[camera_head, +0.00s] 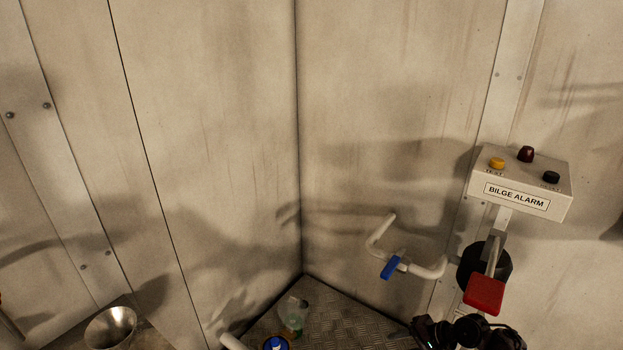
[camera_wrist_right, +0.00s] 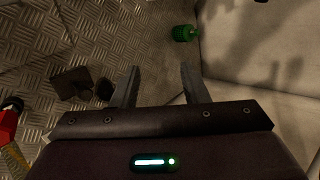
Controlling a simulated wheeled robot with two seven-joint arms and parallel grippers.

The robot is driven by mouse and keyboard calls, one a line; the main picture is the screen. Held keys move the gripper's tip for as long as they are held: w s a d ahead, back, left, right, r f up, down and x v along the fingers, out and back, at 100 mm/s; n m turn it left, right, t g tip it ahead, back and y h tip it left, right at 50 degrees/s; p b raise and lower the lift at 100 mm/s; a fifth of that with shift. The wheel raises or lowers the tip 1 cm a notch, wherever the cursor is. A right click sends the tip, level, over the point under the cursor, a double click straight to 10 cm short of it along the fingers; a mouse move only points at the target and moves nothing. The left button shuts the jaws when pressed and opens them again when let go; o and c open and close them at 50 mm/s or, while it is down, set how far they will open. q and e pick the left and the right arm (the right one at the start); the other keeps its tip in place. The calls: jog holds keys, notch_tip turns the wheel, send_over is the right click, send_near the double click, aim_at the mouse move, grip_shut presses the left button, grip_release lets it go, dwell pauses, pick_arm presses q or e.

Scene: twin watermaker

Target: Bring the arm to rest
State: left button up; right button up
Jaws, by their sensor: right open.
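My right gripper (camera_wrist_right: 158,86) is open in the right wrist view, its two fingers apart with nothing between them. Past the fingers lies a diamond-plate metal floor. In the head view, dark parts of my right arm (camera_head: 468,334) show at the bottom edge, right of centre, just below a red paddle handle (camera_head: 484,295). Whether they touch the handle cannot be told. The fingertips are not clear there. My left gripper is in neither view.
A bilge alarm box (camera_head: 520,190) with three buttons is on the right wall. A bent pipe with a blue valve handle (camera_head: 392,266) juts out left of it. A metal funnel (camera_head: 111,327) is at lower left. A green bottle (camera_wrist_right: 183,33) is on the floor.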

jog(key=s+f+n+h, duration=0.2)
jog(key=s+f, duration=0.7)
jog(key=s, duration=0.2)
jog(key=s+f+n+g+h+p, duration=0.1)
jog(key=s+f+n+h, duration=0.1)
jog(key=s+f, duration=0.6)
jog(key=s+f+n+g+h, duration=0.1)
jog(key=s+f+n+h, duration=0.1)
jog(key=s+f, duration=0.7)
jog(key=shift+s+a+f+p, duration=0.15)
jog(key=shift+s+f, duration=0.05)
jog(key=shift+s, duration=0.95)
jog(key=shift+s+a+f+p, duration=0.1)
jog(key=shift+s+f+p, duration=0.05)
jog(key=shift+s, duration=1)
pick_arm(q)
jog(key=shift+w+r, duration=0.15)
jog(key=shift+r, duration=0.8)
pick_arm(e)
jog(key=s+f+n+h, duration=0.2)
jog(key=s+n, duration=0.2)
jog(key=s, duration=1.1)
jog(key=shift+a+f+n+g, duration=0.15)
jog(key=shift+a+n+g, duration=0.15)
jog(key=shift+a, duration=0.15)
